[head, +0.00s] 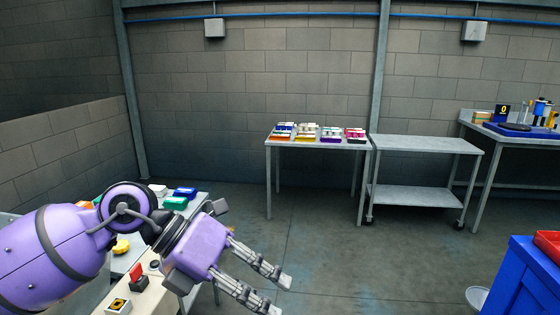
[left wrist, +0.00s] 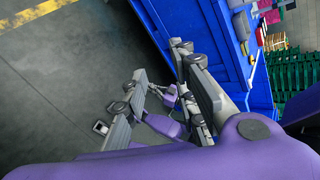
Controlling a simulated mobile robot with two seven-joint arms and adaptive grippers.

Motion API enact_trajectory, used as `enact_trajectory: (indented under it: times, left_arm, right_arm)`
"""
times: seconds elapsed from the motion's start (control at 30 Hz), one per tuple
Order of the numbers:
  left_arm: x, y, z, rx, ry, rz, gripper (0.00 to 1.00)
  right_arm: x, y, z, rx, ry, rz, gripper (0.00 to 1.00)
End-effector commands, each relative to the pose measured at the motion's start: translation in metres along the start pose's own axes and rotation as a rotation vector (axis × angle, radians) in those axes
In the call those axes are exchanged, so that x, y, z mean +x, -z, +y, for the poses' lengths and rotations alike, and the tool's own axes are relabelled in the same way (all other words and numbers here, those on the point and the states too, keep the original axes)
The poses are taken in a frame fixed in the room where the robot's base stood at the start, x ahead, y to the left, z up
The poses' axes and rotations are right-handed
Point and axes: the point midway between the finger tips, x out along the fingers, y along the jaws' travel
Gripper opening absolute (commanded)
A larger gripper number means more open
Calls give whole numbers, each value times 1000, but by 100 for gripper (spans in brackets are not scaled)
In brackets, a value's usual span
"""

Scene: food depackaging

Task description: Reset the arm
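My left arm, purple, comes in from the left in the head view. Its gripper (head: 279,297) points to the lower right over the floor, with two grey fingers apart and nothing between them. The left wrist view shows the same gripper (left wrist: 158,62) with its fingers spread, over bare floor beside a blue container (left wrist: 150,18).
A table (head: 148,291) with small coloured items stands under my left arm. A far table (head: 318,144) holds several coloured packs. A grey cart (head: 425,143) is beside it. A blue bin (head: 528,282) stands at lower right. The middle floor is clear.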

Motion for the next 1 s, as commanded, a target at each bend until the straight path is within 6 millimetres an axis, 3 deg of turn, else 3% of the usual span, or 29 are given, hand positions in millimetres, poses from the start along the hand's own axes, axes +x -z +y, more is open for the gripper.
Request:
enact_trajectory:
  times: [0.03, 0.1, 0.2, 0.27, 0.33, 0.47, 0.57, 0.7, 0.83, 1.0]
  left_arm:
    - [10, -7, -25, -31, 171, -51, 26]
    - [12, -26, -55, -104, 408, -159, 26]
    - [-3, -59, -64, -296, 707, -359, 26]
    - [-15, -78, -45, -461, 852, -501, 26]
    - [-24, -92, -1, -680, 970, -665, 26]
    - [-22, -82, 98, -1070, 1057, -910, 26]
    - [-6, -51, 166, -1336, 1060, -1039, 26]
    - [28, 15, 245, -1681, 1019, -1172, 26]
    - [66, 93, 297, -1983, 962, -1257, 26]
    - [115, 209, 331, -2351, 898, -1332, 26]
  right_arm:
    - [1, 3, -2, 1, 3, 5, 0]
    - [1, 6, -3, 2, 5, 8, 0]
    - [0, 6, -3, 2, 5, 7, 0]
    - [-1, 6, -2, 2, 4, 5, 0]
    - [-2, 5, -2, 2, 4, 3, 0]
    - [-3, 6, -3, 3, 5, 3, 0]
    - [-4, 7, -3, 3, 7, 5, 0]
    - [-5, 8, -3, 1, 6, 6, 0]
    - [-7, 8, -2, -1, 6, 5, 0]
    - [-8, 10, -2, -1, 6, 6, 0]
